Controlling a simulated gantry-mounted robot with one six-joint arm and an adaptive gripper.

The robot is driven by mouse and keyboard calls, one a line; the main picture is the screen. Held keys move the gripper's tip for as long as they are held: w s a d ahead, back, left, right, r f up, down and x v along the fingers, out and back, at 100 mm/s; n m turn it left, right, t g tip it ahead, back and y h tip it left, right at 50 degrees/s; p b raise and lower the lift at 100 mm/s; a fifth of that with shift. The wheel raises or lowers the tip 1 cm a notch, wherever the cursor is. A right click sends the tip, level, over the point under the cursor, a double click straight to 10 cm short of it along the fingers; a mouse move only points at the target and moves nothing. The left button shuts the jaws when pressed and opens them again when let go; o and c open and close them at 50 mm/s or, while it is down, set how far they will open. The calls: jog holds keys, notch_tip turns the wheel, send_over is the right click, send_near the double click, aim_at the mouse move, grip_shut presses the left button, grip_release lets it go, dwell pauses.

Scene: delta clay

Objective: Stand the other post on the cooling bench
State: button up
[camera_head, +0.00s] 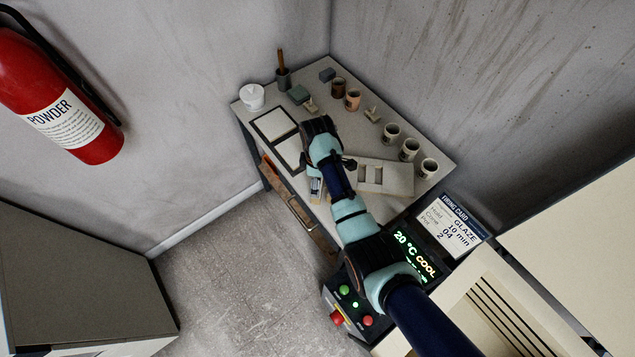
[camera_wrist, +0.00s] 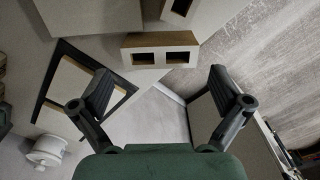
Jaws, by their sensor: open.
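A pale block with two square openings, which looks like a post (camera_wrist: 160,42), is by the bench's front edge in the wrist view. It shows in the head view (camera_head: 316,187), partly hidden by my arm. A second, similar post (camera_wrist: 182,9) is cut off at the top of the wrist view; in the head view it shows two openings (camera_head: 371,163) beside a pale slab (camera_head: 399,180). My gripper (camera_wrist: 160,88) is open and empty above the bench, its fingers apart. In the head view my arm hides the fingertips. I cannot tell which surface is the cooling bench.
The bench (camera_head: 345,125) carries several cups (camera_head: 409,149) on the right and a white jar (camera_head: 253,97) at the left corner. A control panel with a lit display (camera_head: 414,257) stands at the bench's right.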

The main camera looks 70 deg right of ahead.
notch_tip(320, 180, up, 8)
jog(key=p, duration=0.1)
jog(key=shift+f, duration=0.25)
jog(key=w+a+r+m+t+h, duration=0.1)
jog(key=w+a+r+t, duration=0.25)
jog(key=a, duration=0.65)
jog(key=w+a+r+t, duration=0.3)
jog(key=w+a+r, duration=0.2)
jog(key=a, duration=0.5)
jog(key=w+a+r+m+t+h, duration=0.1)
jog(key=w+a+r+t, duration=0.3)
jog(key=a, duration=0.6)
jog(key=s+a+r+t+y, duration=0.2)
jog(key=s+a+r, duration=0.3)
jog(key=a+r, duration=0.5)
notch_tip(320, 180, up, 22)
jog(key=p, duration=2.3)
jog(key=shift+m, duration=0.4)
